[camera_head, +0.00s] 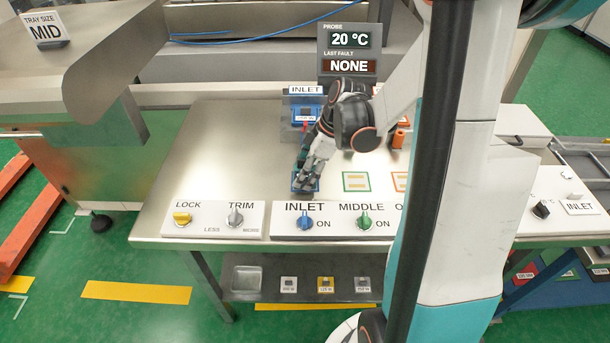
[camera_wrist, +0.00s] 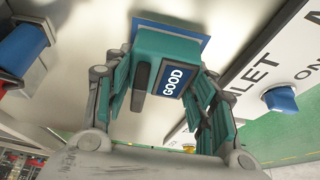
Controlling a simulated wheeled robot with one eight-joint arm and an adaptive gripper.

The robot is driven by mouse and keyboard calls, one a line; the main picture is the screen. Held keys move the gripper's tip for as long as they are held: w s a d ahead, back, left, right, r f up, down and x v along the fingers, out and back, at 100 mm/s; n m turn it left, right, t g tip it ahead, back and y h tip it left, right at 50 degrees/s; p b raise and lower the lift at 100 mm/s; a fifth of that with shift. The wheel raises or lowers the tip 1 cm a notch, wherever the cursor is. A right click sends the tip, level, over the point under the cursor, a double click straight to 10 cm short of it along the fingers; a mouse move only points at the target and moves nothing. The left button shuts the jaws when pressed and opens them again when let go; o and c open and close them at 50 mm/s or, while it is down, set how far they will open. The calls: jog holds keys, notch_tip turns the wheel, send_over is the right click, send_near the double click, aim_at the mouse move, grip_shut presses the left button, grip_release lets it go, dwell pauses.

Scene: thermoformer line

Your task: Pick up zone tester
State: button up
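The zone tester is a teal box with a blue screen reading GOOD (camera_wrist: 172,80) and a dark bar on its face. In the wrist view it sits between the fingers of my gripper (camera_wrist: 165,72), one finger close along each side. Whether the fingers touch it is unclear. A blue-edged pad (camera_wrist: 190,27) shows behind the tester. In the head view my gripper (camera_head: 307,178) points down at the blue inlet pad (camera_head: 316,186) on the steel table, and hides most of the tester.
Behind my gripper stand a blue inlet block (camera_head: 304,112) and a probe display (camera_head: 348,52) reading 20 °C and NONE. A green-outlined pad (camera_head: 356,182) lies to the right. Knob panels (camera_head: 213,219) line the front edge. The table's left part is clear.

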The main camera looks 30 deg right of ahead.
jog(key=shift+c, duration=1.3)
jog(key=shift+r, duration=0.15)
